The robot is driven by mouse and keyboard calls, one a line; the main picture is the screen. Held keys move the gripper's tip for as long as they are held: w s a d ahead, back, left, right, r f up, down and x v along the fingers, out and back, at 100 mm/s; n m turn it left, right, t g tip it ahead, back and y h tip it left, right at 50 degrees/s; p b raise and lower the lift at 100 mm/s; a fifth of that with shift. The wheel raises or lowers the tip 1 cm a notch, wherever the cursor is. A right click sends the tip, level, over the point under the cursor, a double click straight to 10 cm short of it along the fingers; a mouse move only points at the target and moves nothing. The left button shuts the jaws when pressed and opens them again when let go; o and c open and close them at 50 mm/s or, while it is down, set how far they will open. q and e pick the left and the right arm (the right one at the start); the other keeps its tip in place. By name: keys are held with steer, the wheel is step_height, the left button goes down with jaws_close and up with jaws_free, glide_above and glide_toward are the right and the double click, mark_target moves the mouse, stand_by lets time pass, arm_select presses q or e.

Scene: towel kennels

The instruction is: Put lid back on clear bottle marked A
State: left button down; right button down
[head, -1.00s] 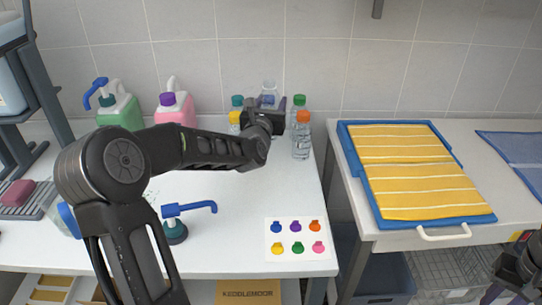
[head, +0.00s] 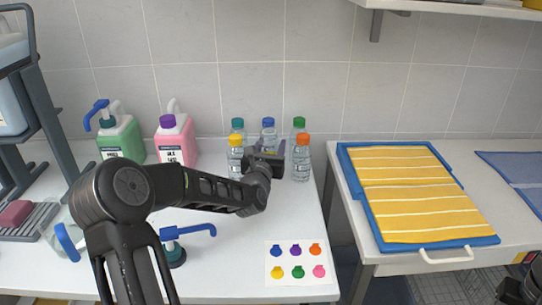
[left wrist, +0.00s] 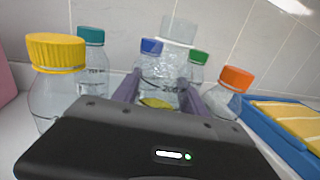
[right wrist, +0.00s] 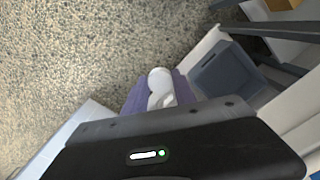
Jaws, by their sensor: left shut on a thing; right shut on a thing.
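My left gripper (left wrist: 160,95) is shut on a clear bottle (left wrist: 170,72), which stands up between the purple fingers with a colourless top. Part of a printed number shows on it, and a yellow patch shows low down; no letter A is readable. In the head view the left gripper (head: 268,158) is amid the capped bottles, and the held bottle is hard to tell from those behind. My right gripper (right wrist: 153,98) is shut on a small white rounded thing (right wrist: 160,82), over the floor. I cannot tell whether it is a lid.
Bottles with yellow (head: 235,140), teal (head: 237,123), blue (head: 268,122), green (head: 299,122) and orange caps (head: 303,140) crowd around the left gripper. A blue pump (head: 187,235) and a colour card (head: 298,264) are nearer. A blue tray (head: 430,241) holds a yellow towel.

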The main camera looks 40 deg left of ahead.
arm_select(q)
steer(key=shift+f, duration=1.7)
steer(key=shift+f, duration=0.1)
steer(key=c, duration=0.6)
jaws_free()
steer(key=shift+c, duration=0.2)
steer(key=v, duration=1.2)
steer(key=shift+s, duration=0.1)
